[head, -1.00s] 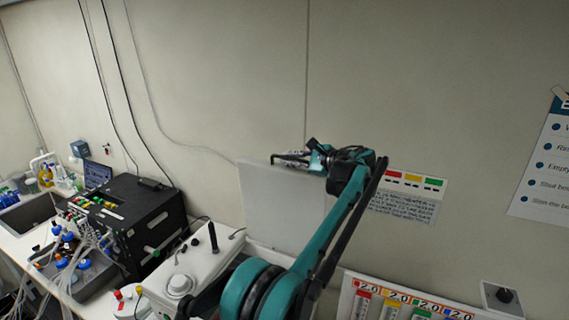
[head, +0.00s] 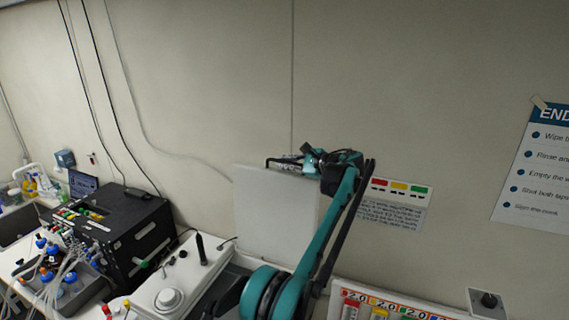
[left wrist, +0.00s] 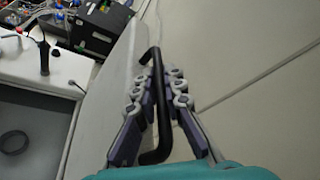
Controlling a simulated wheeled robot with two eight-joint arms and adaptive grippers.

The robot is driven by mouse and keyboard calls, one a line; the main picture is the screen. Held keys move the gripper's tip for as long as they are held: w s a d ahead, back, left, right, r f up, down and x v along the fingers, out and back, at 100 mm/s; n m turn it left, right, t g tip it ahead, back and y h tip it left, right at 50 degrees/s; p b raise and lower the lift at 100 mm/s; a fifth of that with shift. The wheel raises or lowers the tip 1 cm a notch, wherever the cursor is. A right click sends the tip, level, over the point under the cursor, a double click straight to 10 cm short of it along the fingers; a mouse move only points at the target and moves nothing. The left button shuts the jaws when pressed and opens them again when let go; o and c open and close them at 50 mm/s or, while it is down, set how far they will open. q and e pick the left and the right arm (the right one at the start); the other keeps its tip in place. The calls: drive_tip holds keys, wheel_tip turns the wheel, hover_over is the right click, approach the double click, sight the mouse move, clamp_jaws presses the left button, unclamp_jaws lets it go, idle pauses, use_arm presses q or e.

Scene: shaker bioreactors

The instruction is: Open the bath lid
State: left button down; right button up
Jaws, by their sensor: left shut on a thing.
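The bath lid (head: 275,215) is a pale grey panel standing about upright in front of the wall, above the bath, in the head view. Its black bar handle (head: 283,161) is at the top edge. My left gripper (head: 308,160) is at that handle. In the left wrist view the gripper (left wrist: 160,75) has its fingers shut around the black handle (left wrist: 152,158), with the lid (left wrist: 100,90) on the left. The bath's grey inside (left wrist: 35,120) shows at the lower left with a dark ring in it. My right gripper is not in view.
The bath's white control top (head: 180,285) has a knob and a black upright stick. A black instrument box (head: 125,240) with tubes and blue-capped bottles stands to its left. The wall (head: 420,80) is close behind the lid; a colour-marked label (head: 395,205) is beside my arm.

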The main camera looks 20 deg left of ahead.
use_arm(q)
drive_tip(key=c, duration=1.6)
unclamp_jaws()
drive_tip(key=v, duration=1.2)
drive_tip(key=shift+f, duration=0.1)
